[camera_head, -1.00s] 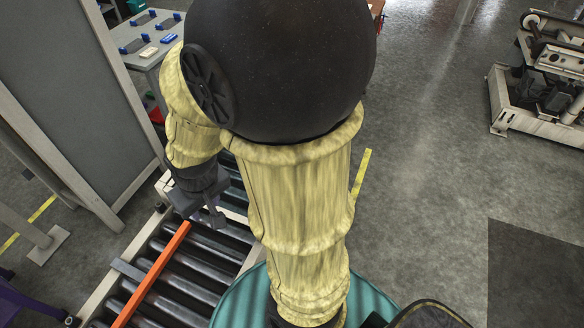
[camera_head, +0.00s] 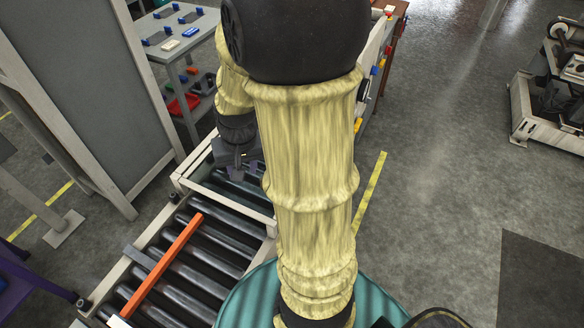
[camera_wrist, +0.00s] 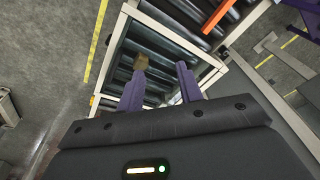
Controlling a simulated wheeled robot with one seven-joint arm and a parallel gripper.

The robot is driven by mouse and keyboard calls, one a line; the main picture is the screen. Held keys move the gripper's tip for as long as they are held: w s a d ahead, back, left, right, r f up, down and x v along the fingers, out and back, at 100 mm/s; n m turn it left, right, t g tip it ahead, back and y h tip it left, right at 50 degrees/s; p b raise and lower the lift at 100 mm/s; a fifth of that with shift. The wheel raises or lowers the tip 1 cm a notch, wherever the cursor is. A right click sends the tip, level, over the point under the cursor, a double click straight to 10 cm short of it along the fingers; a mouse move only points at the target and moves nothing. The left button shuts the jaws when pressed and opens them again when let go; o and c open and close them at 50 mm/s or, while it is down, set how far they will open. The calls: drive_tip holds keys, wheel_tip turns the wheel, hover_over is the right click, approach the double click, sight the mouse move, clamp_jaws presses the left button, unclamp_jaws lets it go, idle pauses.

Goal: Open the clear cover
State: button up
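I cannot make out a clear cover in either view. My gripper (camera_head: 240,170) hangs over the far part of the roller conveyor, below my yellow-sleeved arm in the head view. In the wrist view my gripper (camera_wrist: 158,77) shows two purple fingers spread apart with nothing held between them. A small brown patch shows at the tip of the left finger; I cannot tell whether it belongs to the finger. My arm hides much of the middle of the head view.
The roller conveyor (camera_head: 186,295) has a pale frame and an orange bar (camera_head: 165,262) across it. A grey panel (camera_head: 85,75) stands at left. A grey table (camera_head: 196,42) holds small blue parts. A partly hidden white machine (camera_head: 372,70) stands behind my arm. Open floor lies right.

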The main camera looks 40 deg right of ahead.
drive_tip(key=d+m+y, duration=0.1)
drive_tip(key=d+m, duration=0.8)
drive_tip(key=d, duration=1)
drive_tip(key=shift+s+d+f, duration=0.2)
drive_tip(key=shift+s+d, duration=0.05)
drive_tip(key=shift+d, duration=0.05)
drive_tip(key=w+f, duration=0.1)
drive_tip(key=f, duration=0.4)
drive_tip(key=w+f+p, duration=0.1)
drive_tip(key=f, duration=0.5)
drive_tip(key=w+a+f, duration=0.1)
drive_tip(key=f, duration=0.5)
drive_tip(key=shift+a, duration=0.1)
